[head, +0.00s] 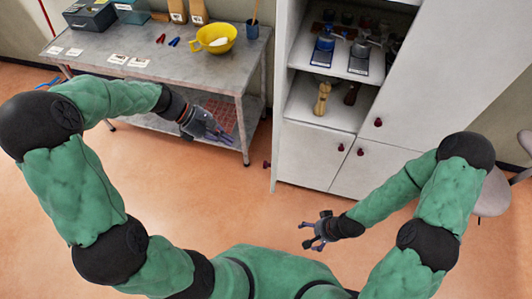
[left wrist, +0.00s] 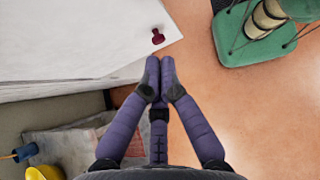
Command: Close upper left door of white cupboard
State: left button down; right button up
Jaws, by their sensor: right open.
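The white cupboard (head: 402,90) stands at the right in the head view. Its upper left door (head: 278,85) is swung open toward me, seen nearly edge-on, with a dark red knob (head: 267,165) low on its free edge. In the left wrist view the door (left wrist: 75,35) fills the upper left, with its knob (left wrist: 157,36) near the corner. My left gripper (head: 222,138) is left of the door, in front of the metal table; its fingertips (left wrist: 160,65) are together and empty. My right gripper (head: 314,234) is open and empty, low in front of the cupboard.
Open shelves (head: 318,98) hold scales, cups and wooden grinders. The lower doors are closed. A metal table (head: 110,45) with a yellow bowl (head: 216,38) stands left of the open door. A chair (head: 492,196) is at the right. The orange floor (head: 200,215) between is clear.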

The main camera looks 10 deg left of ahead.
pick_arm(q)
jog(key=d+r+x, duration=0.2)
jog(key=x, duration=1)
jog(key=shift+w+d+f+b, duration=0.15)
jog(key=shift+w+f+b, duration=0.05)
jog(key=shift+w+b, duration=0.15)
